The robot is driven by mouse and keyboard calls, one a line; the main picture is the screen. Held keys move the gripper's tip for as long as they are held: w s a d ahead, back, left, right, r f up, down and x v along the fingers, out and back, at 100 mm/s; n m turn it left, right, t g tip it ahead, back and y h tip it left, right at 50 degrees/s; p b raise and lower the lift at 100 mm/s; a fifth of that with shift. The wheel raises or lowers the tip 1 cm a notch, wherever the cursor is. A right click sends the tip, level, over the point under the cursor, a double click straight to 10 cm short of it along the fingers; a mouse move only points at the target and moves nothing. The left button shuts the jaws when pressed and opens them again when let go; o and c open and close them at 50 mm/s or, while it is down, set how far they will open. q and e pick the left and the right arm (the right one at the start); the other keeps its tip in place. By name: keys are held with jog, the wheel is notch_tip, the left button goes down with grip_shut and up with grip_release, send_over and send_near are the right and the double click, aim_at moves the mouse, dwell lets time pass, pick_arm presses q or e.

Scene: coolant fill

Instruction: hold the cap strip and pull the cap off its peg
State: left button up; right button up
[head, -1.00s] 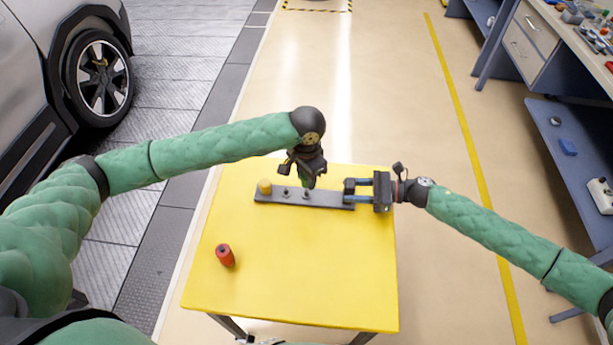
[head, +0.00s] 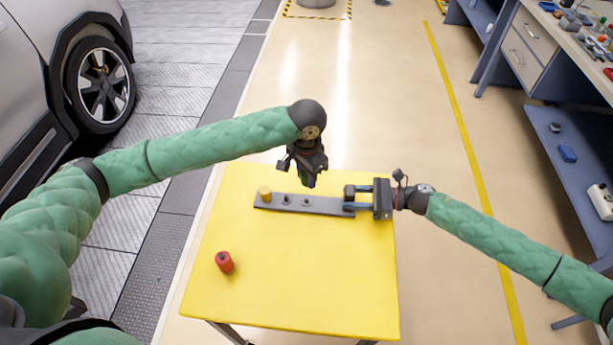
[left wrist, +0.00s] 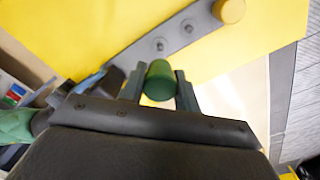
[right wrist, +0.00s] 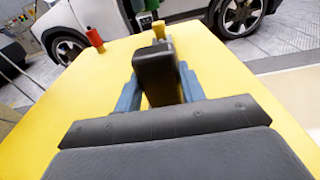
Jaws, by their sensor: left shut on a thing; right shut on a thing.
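The grey cap strip (head: 325,206) lies along the far part of the yellow table, with a yellow cap (head: 265,193) at its left end and two bare pegs (head: 285,199). My right gripper (head: 349,201) is shut on the strip's right end, which fills the jaws in the right wrist view (right wrist: 155,72). My left gripper (head: 309,184) is shut on a green cap (left wrist: 160,82), seen clearly in the left wrist view. This cap is off the strip, apart from the pegs (left wrist: 160,45). I cannot tell whether the strip touches the table.
A red cylinder (head: 225,262) stands on the yellow table (head: 290,280) at the front left. The table's middle and front are clear. A car (head: 60,90) is at the far left and a workbench (head: 560,60) at the far right.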

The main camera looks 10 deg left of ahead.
jog(key=o, duration=1)
jog(key=shift+c, duration=0.2)
jog(key=shift+d, duration=0.1)
jog(key=d, duration=0.8)
jog(key=d+r, duration=0.1)
jog(key=d, duration=0.2)
jog(key=shift+d, duration=0.4)
jog(key=shift+s, duration=0.1)
